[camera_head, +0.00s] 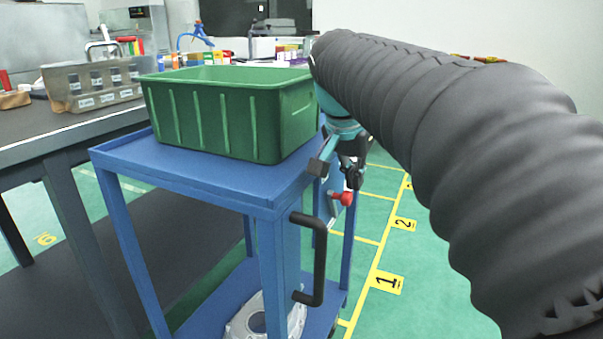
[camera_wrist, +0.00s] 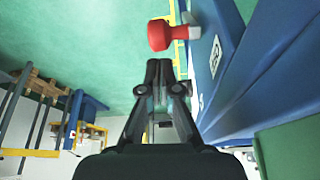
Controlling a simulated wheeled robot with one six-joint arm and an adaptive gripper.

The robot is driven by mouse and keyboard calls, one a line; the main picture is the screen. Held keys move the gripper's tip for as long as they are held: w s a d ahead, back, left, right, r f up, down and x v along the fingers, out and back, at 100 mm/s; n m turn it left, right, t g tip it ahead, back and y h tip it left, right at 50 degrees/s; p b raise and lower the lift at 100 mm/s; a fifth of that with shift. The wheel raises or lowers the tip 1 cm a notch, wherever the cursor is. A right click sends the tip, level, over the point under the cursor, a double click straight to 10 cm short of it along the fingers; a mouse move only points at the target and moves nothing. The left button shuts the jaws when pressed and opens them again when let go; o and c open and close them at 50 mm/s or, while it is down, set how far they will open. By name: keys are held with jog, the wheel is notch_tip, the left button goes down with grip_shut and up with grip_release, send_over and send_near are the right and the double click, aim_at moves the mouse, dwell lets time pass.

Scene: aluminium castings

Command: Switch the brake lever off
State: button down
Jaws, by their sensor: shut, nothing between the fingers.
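The brake lever shows as a red knob (camera_head: 345,198) on the side of the blue cart (camera_head: 190,172) in the head view. In the wrist view the red knob (camera_wrist: 159,35) is at the top centre, with a pale stem running right to the blue cart panel (camera_wrist: 222,50). My gripper (camera_wrist: 159,66) is shut and empty, its fingertips pointing at the knob with a small gap in the picture. In the head view my gripper (camera_head: 353,178) hangs beside the cart, close to the knob. Whether it touches the lever is unclear.
A green bin (camera_head: 230,115) stands on the cart's top. A black handle (camera_head: 318,262) sticks out from the cart's end. A pale casting (camera_head: 262,318) lies on the lower shelf. A workbench (camera_head: 70,130) stands at left. Green floor with yellow markings lies right of the cart.

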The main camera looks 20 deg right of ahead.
dwell(0.3)
jog(key=s+p+v, duration=0.1)
jog(key=p+v, duration=0.2)
jog(key=v, duration=0.6)
jog(key=shift+s+a+f+p, duration=0.15)
jog(key=shift+s+a+p, duration=0.2)
jog(key=shift+a+p, duration=0.1)
